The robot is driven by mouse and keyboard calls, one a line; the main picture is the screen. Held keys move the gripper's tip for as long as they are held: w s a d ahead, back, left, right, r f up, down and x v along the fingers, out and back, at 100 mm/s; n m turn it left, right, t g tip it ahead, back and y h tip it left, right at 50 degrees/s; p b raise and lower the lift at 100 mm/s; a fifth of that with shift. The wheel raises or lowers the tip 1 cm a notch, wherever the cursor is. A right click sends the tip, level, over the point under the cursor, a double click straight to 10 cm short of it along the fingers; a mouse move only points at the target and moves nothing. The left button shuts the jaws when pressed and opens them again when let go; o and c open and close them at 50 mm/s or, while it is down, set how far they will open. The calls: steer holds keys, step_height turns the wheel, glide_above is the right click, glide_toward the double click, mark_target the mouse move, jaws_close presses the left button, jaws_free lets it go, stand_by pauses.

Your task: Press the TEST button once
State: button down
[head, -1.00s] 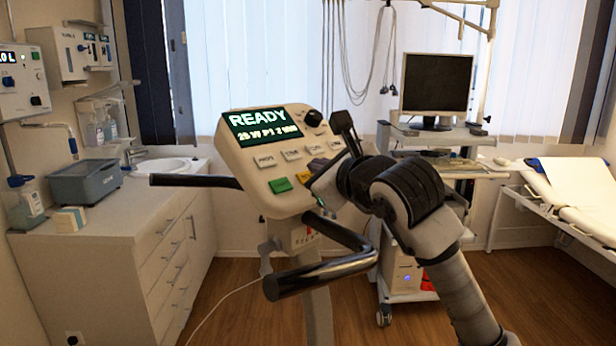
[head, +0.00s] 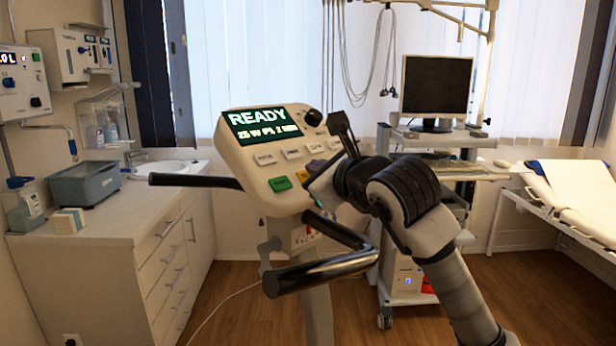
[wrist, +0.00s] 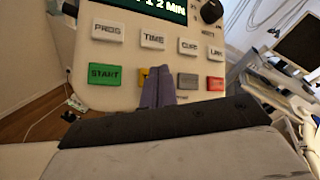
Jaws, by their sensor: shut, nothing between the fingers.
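The grey console (head: 258,158) has a lit screen (head: 263,124) reading READY. In the wrist view, its upper row has white buttons, including PROG (wrist: 108,31) and TIME (wrist: 153,37). The lower row has a green START button (wrist: 104,76), a yellow button (wrist: 142,73), a grey button (wrist: 187,81) and a red button (wrist: 215,84). I cannot read a TEST label on any of them. My gripper (wrist: 158,84) is shut and empty, its fingertips over the panel between the yellow and grey buttons. They partly hide the yellow one. Whether they touch the panel is unclear.
Black handlebars (head: 325,267) stick out around the console, close below my arm. A black knob (head: 313,118) sits right of the screen. A cart with a monitor (head: 436,88) stands behind at right, and a white cabinet with a sink (head: 160,167) at left.

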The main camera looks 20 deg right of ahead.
steer(key=shift+w+a+f+b, duration=0.1)
steer(key=shift+w+f+b, duration=0.15)
steer(key=shift+b, duration=0.2)
stand_by(0.4)
steer(key=shift+s, duration=0.1)
steer(key=shift+s+d+r, duration=0.2)
steer(key=shift+s+r, duration=0.15)
steer(key=shift+r, duration=0.2)
steer(key=shift+r, duration=0.1)
stand_by(0.3)
steer(key=shift+s+d+r+p, duration=0.25)
steer(key=shift+s+r, duration=0.2)
steer(key=shift+r, duration=0.2)
steer(key=shift+s+d+r+p, duration=0.2)
steer(key=shift+s+r+p, duration=0.1)
steer(key=shift+s+r, duration=0.25)
steer(key=shift+s+d+r+p, duration=0.25)
steer(key=shift+s+r, duration=0.15)
steer(key=shift+r, duration=0.3)
steer(key=shift+r, duration=0.1)
steer(key=s+d+r+p, duration=0.1)
steer(key=s+r+p, duration=0.1)
steer(key=s+r, duration=0.2)
steer(key=shift+d+r, duration=0.3)
steer(key=shift+r, duration=0.35)
